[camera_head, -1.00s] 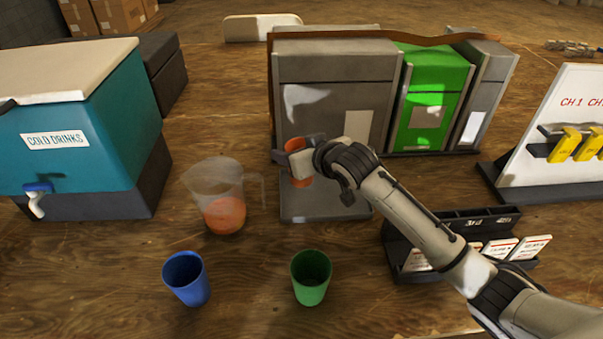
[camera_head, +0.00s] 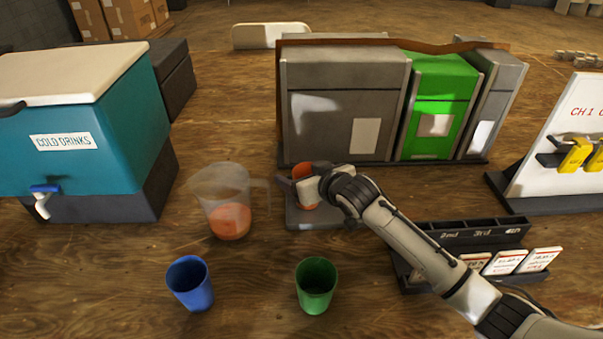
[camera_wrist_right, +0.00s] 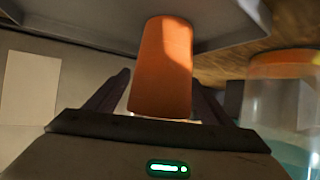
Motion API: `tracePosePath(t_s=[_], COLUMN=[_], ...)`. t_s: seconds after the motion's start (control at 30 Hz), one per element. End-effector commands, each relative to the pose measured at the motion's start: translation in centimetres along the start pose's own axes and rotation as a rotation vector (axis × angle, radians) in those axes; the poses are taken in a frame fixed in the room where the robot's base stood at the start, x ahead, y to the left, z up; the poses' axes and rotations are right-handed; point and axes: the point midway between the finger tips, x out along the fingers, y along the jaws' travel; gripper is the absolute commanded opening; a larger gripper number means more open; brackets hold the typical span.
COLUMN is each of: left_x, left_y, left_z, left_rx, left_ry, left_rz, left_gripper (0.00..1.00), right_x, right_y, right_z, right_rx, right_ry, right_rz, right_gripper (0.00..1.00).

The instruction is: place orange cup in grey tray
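The orange cup (camera_head: 305,194) is upright at the left part of the grey tray (camera_head: 330,221), in front of the wide grey bin. My right gripper (camera_head: 300,184) is at the cup. In the right wrist view the orange cup (camera_wrist_right: 163,65) is between the two dark fingers (camera_wrist_right: 162,92), which lie close along its sides. The grey tray (camera_wrist_right: 85,28) runs behind the cup's far end there. I cannot tell whether the cup's base touches the tray. My left gripper is in neither view.
A clear jug (camera_head: 220,195) with orange liquid stands just left of the tray. A blue cup (camera_head: 190,284) and a green cup (camera_head: 316,287) stand in front. A dark card rack (camera_head: 470,236) is at the right. Grey and green bins (camera_head: 438,110) stand behind the tray.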

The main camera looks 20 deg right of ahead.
Motion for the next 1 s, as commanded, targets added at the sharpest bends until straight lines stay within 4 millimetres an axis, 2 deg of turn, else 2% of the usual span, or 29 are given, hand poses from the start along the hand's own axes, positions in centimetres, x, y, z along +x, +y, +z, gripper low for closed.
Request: tracePosePath(t_s=[0.3, 0.43, 0.57, 0.8, 1.0], left_x=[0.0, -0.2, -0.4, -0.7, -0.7], left_y=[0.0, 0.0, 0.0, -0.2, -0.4], left_z=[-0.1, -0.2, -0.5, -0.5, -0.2], left_rx=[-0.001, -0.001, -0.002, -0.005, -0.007], left_ry=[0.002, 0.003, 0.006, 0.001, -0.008], left_rz=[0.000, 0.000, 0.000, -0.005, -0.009], left_gripper=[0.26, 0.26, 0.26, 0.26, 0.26], right_x=[-0.1, -0.9, -3.0, -8.0, -11.0], right_y=[0.0, 0.0, 0.0, 0.0, 0.1], right_z=[-0.2, -0.3, -0.4, -0.4, -0.4], right_rx=[0.000, 0.000, -0.002, -0.001, -0.001], right_ry=[0.001, 0.000, 0.001, 0.001, 0.000], right_rz=[0.000, -0.001, 0.000, 0.000, 0.001], right_gripper=[0.76, 0.76, 0.76, 0.76, 0.76])
